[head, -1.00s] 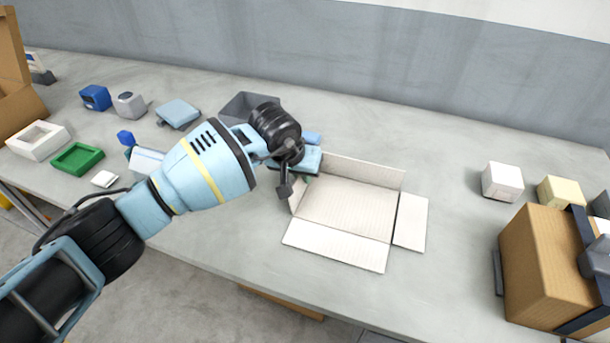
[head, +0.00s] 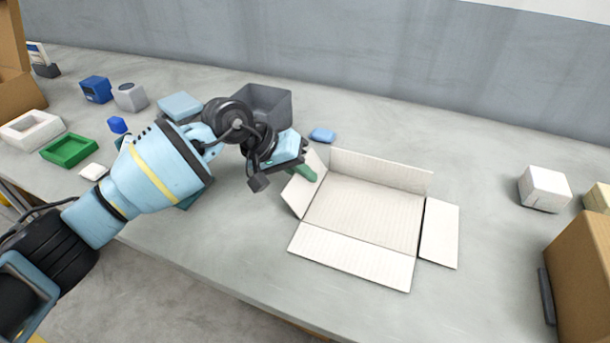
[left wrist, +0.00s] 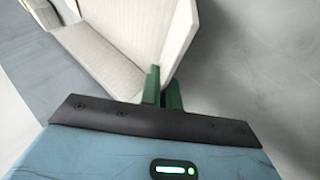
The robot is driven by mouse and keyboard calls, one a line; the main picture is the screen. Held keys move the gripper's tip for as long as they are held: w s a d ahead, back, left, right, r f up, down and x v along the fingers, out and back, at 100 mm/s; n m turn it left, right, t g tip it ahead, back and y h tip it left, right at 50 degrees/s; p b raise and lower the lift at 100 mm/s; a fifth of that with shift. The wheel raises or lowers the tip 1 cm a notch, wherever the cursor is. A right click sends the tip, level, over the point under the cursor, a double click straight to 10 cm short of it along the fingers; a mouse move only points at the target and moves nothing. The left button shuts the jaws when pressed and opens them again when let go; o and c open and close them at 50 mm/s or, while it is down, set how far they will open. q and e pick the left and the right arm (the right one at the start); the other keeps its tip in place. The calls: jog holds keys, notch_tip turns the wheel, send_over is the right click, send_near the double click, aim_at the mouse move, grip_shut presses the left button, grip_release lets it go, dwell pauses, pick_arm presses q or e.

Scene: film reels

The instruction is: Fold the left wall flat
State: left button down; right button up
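The open carton (head: 365,200) has a pale inside. Its front wall (head: 350,258) and right wall (head: 440,232) lie flat outward on the table. The back wall (head: 380,170) stands up, leaning. The left wall (head: 296,193) is tilted outward, not flat. My left gripper (head: 303,172) is at the left wall's upper edge, with a green finger in front of its inner face. In the left wrist view, the two green fingers (left wrist: 162,90) are a narrow gap apart beside a pale wall panel (left wrist: 150,30); whether they clamp it is unclear. My right gripper is not in view.
A grey open bin (head: 275,103) and a blue block (head: 322,135) lie behind the carton. A green tray (head: 69,150), a white tray (head: 28,130) and small boxes are left. A white box (head: 545,188) and a brown carton (head: 585,270) stand right.

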pick_arm(q)
jog(key=c, duration=1.6)
grip_release()
jog(key=shift+c, duration=0.2)
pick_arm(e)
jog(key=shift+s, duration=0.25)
pick_arm(q)
jog(key=v, duration=0.6)
jog(key=shift+a+r, duration=0.15)
jog(key=shift+a, duration=0.05)
jog(key=shift+s+a+r, duration=0.2)
jog(key=shift+a+r, duration=0.2)
jog(key=shift+r, duration=0.15)
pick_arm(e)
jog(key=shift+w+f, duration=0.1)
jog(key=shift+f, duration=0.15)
pick_arm(q)
jog(key=shift+r, duration=0.1)
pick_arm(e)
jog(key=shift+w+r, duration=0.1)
